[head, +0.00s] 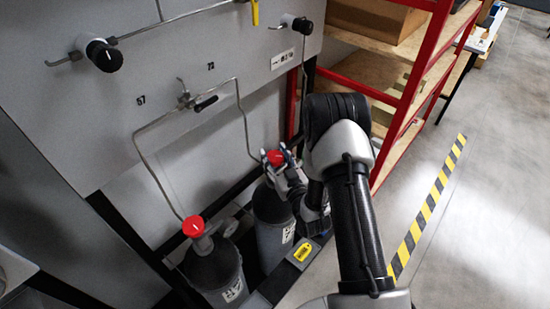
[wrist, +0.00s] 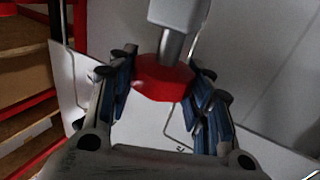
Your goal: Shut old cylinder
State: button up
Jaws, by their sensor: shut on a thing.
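Two dark grey gas cylinders with red valve knobs stand below the grey panel in the head view. The left cylinder (head: 214,270) has its red knob (head: 193,227) free. The right cylinder (head: 270,222) has its red knob (head: 275,157) between the fingers of my gripper (head: 277,160). In the wrist view, the blue-padded fingers of my gripper (wrist: 161,95) are shut on that red knob (wrist: 163,78), one on each side. A grey valve body (wrist: 178,14) shows above the knob. The pictures do not show whether the valve is open or shut.
The grey panel (head: 110,120) carries thin pipes, black knobs (head: 104,55) and a small black-handled valve (head: 205,103). A red-framed shelf (head: 408,100) stands to the right. A yellow tag (head: 302,252) lies on the dark frame. Floor (head: 480,220) is clear beyond the striped tape.

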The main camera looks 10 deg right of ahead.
jog(key=m+h, duration=0.1)
jog(key=m+h+b, duration=0.1)
jog(key=h, duration=0.1)
jog(key=m+h+b, duration=0.1)
jog(key=h, duration=0.1)
jog(key=shift+a+f, duration=0.1)
jog(key=shift+a, duration=0.15)
jog(key=shift+d+m+g+h+b, duration=0.15)
jog(key=shift+m+g+h+b, duration=0.15)
jog(key=shift+m+h+b, duration=1.2)
jog(key=shift+h+p, duration=0.45)
jog(key=shift+h, duration=0.45)
jog(key=o, duration=1.1)
jog(key=v, duration=1.2)
